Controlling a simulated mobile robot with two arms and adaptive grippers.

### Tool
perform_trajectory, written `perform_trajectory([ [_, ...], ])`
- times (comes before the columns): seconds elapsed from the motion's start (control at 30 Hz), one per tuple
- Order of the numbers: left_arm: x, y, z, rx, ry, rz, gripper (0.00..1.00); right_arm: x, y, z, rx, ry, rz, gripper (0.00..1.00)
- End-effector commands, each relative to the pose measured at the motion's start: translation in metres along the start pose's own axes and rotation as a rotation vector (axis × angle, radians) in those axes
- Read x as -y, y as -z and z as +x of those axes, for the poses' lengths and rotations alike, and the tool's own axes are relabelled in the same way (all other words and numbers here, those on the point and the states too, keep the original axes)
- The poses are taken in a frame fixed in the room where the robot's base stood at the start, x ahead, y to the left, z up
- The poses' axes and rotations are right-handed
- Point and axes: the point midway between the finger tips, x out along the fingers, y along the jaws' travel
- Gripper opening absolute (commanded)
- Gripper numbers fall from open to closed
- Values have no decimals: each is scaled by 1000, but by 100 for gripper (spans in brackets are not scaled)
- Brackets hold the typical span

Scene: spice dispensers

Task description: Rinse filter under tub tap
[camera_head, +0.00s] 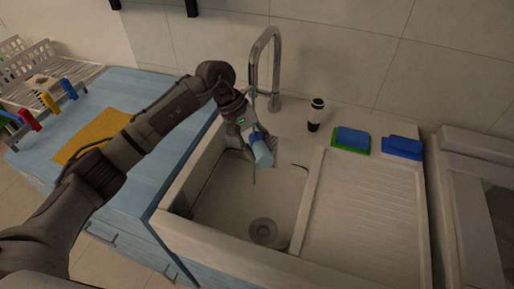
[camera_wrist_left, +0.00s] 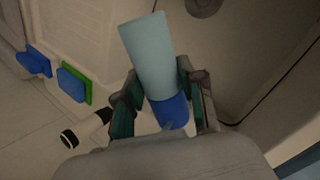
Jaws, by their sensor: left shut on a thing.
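The filter is a cylinder with a light blue body and a darker blue end. It shows in the head view (camera_head: 263,153) and the left wrist view (camera_wrist_left: 150,58). My left gripper (camera_head: 254,139) is shut on it, with a finger on each side of the darker end in the wrist view. The filter hangs tilted over the sink tub (camera_head: 225,199), its light end down. The curved metal tap (camera_head: 276,65) stands behind the tub. My right gripper is not in view.
A black-and-white bottle (camera_head: 315,117) stands right of the tap. A blue-and-green sponge (camera_head: 352,137) and another blue sponge (camera_head: 402,146) lie behind the ribbed drainboard (camera_head: 362,205), which is bare. A yellow cloth (camera_head: 94,134) lies on the blue counter at left. The drain (camera_head: 263,231) is uncovered.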

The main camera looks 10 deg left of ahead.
Motion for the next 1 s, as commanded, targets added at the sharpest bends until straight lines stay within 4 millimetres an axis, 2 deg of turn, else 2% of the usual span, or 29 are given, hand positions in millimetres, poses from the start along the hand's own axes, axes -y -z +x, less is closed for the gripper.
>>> perform_trajectory([
  [0.33, 0, -4, 1, -1, -1, 1, 4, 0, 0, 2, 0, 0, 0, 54],
  [1.0, 36, -44, -1, -1, 0, 1, 4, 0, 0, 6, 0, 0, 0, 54],
])
